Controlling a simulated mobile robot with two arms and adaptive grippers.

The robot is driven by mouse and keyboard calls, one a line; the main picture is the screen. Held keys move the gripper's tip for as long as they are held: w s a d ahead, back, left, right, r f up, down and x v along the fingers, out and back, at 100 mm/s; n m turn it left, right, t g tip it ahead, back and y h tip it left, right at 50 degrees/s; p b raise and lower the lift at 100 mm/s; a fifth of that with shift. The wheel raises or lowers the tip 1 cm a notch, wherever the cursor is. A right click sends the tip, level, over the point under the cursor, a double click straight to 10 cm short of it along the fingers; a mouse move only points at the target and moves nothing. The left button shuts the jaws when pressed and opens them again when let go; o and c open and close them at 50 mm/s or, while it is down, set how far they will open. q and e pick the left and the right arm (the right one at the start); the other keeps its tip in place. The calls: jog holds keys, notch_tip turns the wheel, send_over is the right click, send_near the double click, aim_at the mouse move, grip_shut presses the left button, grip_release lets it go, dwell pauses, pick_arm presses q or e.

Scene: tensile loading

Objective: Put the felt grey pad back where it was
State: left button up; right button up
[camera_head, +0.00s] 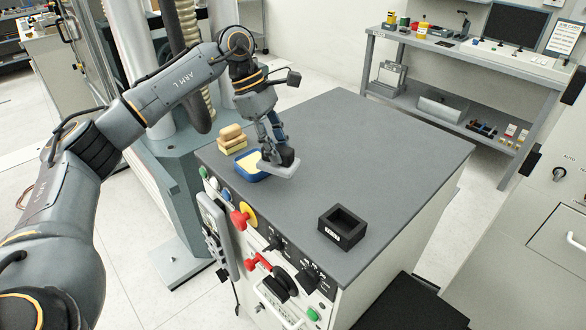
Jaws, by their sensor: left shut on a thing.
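My left gripper (277,156) points down over the left part of the grey cabinet top and is shut on a flat light grey pad (284,171). The pad is beside the blue tray (240,174) with a yellow inside, and overlaps its right edge in the picture. I cannot tell whether the pad touches the cabinet top or hangs just above it. The fingers hide part of the pad. My right gripper is not in view.
A stack of tan and yellow blocks (231,145) stands behind the tray. A black open box (342,226) stands near the front right of the cabinet top (390,155). The top's middle and back right are clear. Knobs and buttons line the cabinet's front.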

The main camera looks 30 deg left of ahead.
aim_at(293, 173)
pick_arm(q)
jog(key=shift+w+d+f+p, duration=0.15)
jog(key=shift+d+f+p, duration=0.25)
jog(key=shift+d+f, duration=0.75)
jog(key=shift+w+d+f, duration=0.1)
jog(key=shift+d+f, duration=0.1)
jog(key=shift+f, duration=0.4)
jog(key=x, duration=0.1)
jog(key=p+x, duration=0.2)
jog(key=shift+a+f, duration=0.15)
jog(key=shift+a, duration=0.1)
jog(key=shift+a+f, duration=0.1)
jog(key=shift+f, duration=0.25)
jog(key=o, duration=0.8)
jog(key=shift+o, duration=1.1)
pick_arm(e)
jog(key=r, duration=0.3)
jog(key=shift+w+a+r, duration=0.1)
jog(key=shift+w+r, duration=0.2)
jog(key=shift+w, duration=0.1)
